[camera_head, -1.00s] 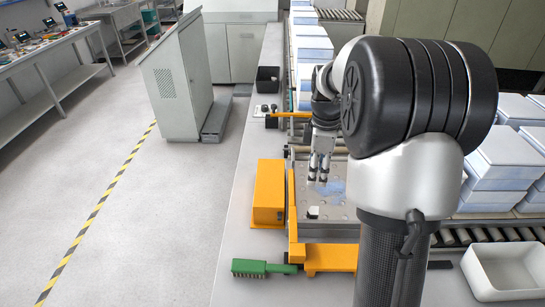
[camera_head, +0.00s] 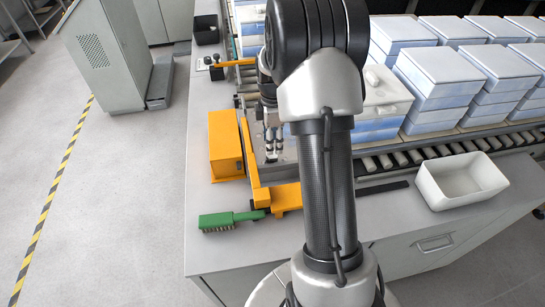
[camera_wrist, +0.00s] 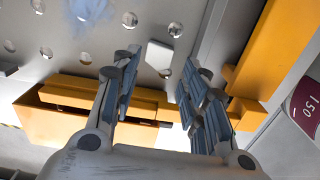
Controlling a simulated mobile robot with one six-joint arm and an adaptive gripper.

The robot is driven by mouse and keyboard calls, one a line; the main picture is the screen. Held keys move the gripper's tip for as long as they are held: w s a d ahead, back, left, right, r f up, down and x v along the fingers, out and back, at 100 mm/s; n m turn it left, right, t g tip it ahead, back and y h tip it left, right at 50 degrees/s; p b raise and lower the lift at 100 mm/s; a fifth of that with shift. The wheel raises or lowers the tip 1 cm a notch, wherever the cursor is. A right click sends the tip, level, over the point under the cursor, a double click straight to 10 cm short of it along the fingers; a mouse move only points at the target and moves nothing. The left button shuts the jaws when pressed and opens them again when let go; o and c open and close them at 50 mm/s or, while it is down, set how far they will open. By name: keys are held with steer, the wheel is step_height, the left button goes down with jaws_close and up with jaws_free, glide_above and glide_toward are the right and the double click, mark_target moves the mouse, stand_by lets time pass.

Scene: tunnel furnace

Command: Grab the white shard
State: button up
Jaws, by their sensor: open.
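The white shard (camera_wrist: 159,54) is a small flat piece lying on the perforated metal plate (camera_wrist: 60,62) in the wrist view. It shows just beyond and between my fingertips, near the plate's edge. My gripper (camera_wrist: 160,66) is open, with nothing between its fingers. In the head view my gripper (camera_head: 273,152) points down over the plate by the orange frame. The arm and fingers cover much of the plate there, and I cannot make out the shard for certain.
An orange box (camera_head: 226,145) stands left of the plate, and an orange bar (camera_wrist: 285,45) runs along the right in the wrist view. A green brush (camera_head: 230,220) lies in front. A white bin (camera_head: 462,180) and stacked white-lidded boxes (camera_head: 430,62) stand to the right.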

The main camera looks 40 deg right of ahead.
step_height(320, 180, down, 5)
steer(key=shift+f+b, duration=0.1)
steer(key=shift+b, duration=0.85)
steer(key=shift+c, duration=0.5)
steer(key=c, duration=0.7)
